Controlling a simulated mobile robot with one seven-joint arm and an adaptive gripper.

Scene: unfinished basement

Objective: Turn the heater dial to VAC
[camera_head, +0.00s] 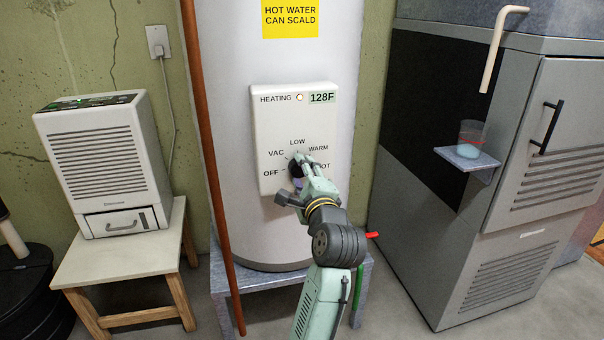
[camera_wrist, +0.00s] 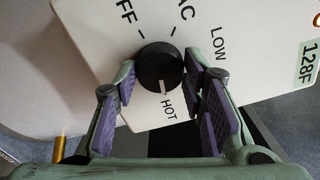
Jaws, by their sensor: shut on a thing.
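The heater's control panel (camera_head: 267,130) is a white box on the front of a white tank. Its labels run OFF, VAC, LOW, WARM and HOT around the dial, and its display reads 128F. The round black dial (camera_wrist: 155,60) shows in the wrist view with its white pointer mark toward HOT. My gripper (camera_wrist: 161,75) is shut on the dial, one purple-padded finger on each side. The WARM label is hidden there by the right finger. In the head view my gripper (camera_head: 300,170) covers most of the dial.
A brown pipe (camera_head: 208,150) runs down left of the tank (camera_head: 235,215). A dehumidifier (camera_head: 103,160) stands on a wooden stool (camera_head: 120,260) at left. A grey furnace cabinet (camera_head: 520,180) stands at right, with a cup (camera_head: 471,137) on its small shelf (camera_head: 465,160).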

